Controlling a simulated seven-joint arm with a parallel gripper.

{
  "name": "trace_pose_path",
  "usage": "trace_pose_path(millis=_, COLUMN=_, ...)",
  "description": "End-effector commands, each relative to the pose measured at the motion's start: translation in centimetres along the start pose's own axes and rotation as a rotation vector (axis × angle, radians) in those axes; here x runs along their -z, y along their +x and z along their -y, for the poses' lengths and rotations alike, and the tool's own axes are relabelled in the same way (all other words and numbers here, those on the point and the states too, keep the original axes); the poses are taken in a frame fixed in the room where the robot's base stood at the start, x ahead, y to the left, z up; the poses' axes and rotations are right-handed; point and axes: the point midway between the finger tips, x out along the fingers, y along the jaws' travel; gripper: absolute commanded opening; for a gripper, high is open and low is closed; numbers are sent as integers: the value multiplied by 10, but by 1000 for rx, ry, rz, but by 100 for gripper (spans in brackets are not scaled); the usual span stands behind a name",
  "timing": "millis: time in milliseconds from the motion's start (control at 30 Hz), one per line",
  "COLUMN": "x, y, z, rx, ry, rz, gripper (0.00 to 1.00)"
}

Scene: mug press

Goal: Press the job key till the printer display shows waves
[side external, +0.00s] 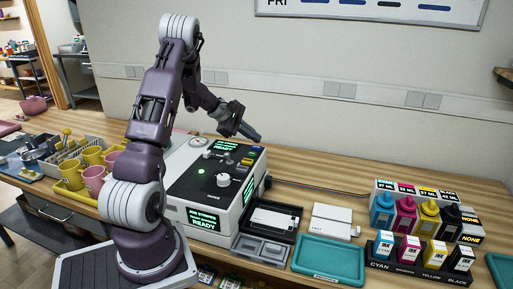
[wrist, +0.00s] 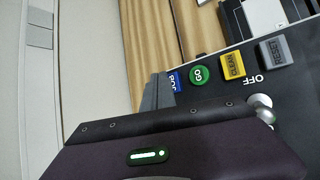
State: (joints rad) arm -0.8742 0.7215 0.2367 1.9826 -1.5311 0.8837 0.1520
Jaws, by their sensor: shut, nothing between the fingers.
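The printer (side external: 190,185) is a white and black box on the bench. Its front display (side external: 203,219) glows green and appears to read JOB STRIPES, READY; a top display (side external: 225,146) also reads READY. In the wrist view the blue JOB key (wrist: 175,82) sits at the end of the key row, partly hidden by my fingers. My gripper (wrist: 157,92) is shut and empty, its tips beside the JOB key; I cannot tell whether they touch it. In the side view my gripper (side external: 257,138) is above the printer's back right edge.
A green GO key (wrist: 199,75), yellow CLEAN key (wrist: 233,65) and grey RESET key (wrist: 275,52) follow in the row. Mugs (side external: 94,178) stand left of the printer. A teal tray (side external: 330,277) and ink bottles (side external: 405,212) are to its right.

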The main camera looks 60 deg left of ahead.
Motion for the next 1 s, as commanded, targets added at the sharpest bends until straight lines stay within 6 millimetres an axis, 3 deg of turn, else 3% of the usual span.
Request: trace_pose_path(millis=1000, x=4, y=6, z=4, rx=0, ry=0, rz=0, gripper=0)
